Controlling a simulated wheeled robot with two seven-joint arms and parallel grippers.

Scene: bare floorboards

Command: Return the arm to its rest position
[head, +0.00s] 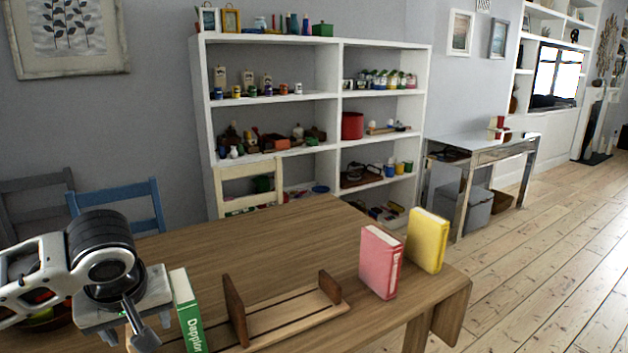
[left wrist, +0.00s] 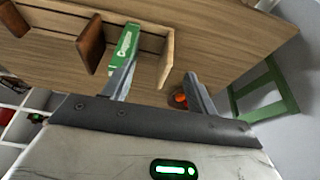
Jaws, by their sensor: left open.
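My left gripper (head: 128,328) is at the lower left of the head view, above the table's left part. In the left wrist view its two fingers (left wrist: 160,72) are apart with nothing held between them. A green book (head: 188,312) stands, slightly tilted, at the left part of a wooden book rack (head: 285,318), just right of the gripper. In the left wrist view the green book (left wrist: 126,42) shows close beyond one fingertip, between a dark board and a light wooden end. Whether the finger touches it I cannot tell. My right gripper is not in view.
A pink book (head: 380,262) and a yellow book (head: 427,240) stand at the right of the wooden table (head: 300,230). A bowl with fruit (head: 42,318) is partly hidden behind my left arm. A blue chair (head: 120,205) and white shelves (head: 333,120) stand behind the table.

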